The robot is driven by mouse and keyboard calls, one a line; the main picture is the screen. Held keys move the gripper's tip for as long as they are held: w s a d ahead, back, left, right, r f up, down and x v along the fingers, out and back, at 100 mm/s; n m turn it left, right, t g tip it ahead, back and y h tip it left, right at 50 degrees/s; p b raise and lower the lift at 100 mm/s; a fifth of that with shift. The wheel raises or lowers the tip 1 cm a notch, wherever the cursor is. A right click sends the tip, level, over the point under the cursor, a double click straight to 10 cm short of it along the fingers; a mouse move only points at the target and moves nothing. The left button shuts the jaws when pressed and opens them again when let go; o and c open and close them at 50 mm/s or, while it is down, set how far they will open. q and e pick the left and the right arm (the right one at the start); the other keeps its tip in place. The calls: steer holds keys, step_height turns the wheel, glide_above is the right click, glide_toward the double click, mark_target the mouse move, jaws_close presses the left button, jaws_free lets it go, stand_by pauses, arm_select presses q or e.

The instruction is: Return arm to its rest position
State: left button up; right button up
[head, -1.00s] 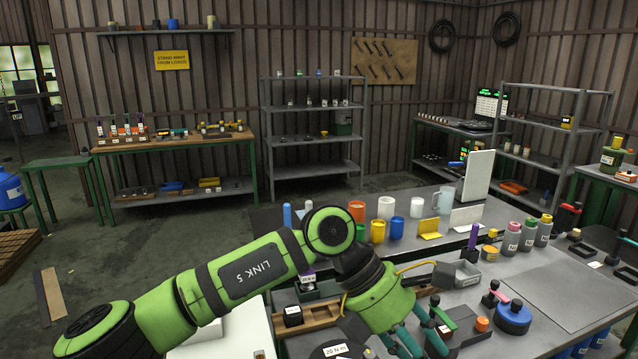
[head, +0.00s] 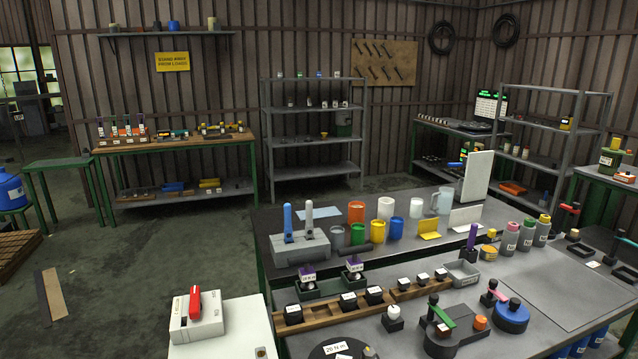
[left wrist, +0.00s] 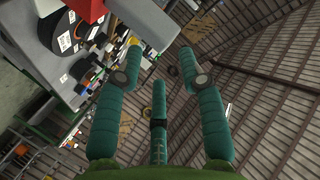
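My left gripper (left wrist: 160,58) shows in the left wrist view with its teal fingers spread apart and nothing between them. Neither arm shows in the head view. The left wrist view is tilted; the bench with its round dark parts lies at its upper left, and ribbed metal fills most of the rest behind the fingers. My right gripper is in neither view.
The grey workbench (head: 560,300) holds a wooden rack (head: 330,312), a blue round device (head: 511,318) and bottles. Cups stand on the bench behind. A white device with a red handle (head: 198,315) sits on a white surface at front left.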

arm_select(q)
steer(key=s+a+f+n+g+y, duration=0.1)
steer(key=s+a+f+g, duration=0.3)
steer(key=s, duration=0.4)
steer(key=s+a+f+n+g, duration=0.2)
steer(key=s+f+g, duration=0.1)
steer(key=s+f, duration=0.4)
steer(key=s+a+f+n+g+y, duration=0.1)
steer(key=s+a+f+g, duration=0.25)
steer(key=s, duration=0.65)
step_height(320, 180, down, 30)
steer(key=d+f+g+b, duration=0.1)
steer(key=b, duration=0.7)
steer(key=s+a+f+g+b, duration=0.1)
steer(key=s+f+b, duration=0.2)
steer(key=s+f, duration=0.5)
steer(key=s+a+f+b, duration=0.1)
steer(key=s+f+b, duration=0.3)
steer(key=s+f, duration=0.5)
step_height(320, 180, down, 6)
steer(key=shift+a+r+g, duration=0.2)
steer(key=shift+a+g, duration=0.15)
steer(key=shift+a, duration=0.05)
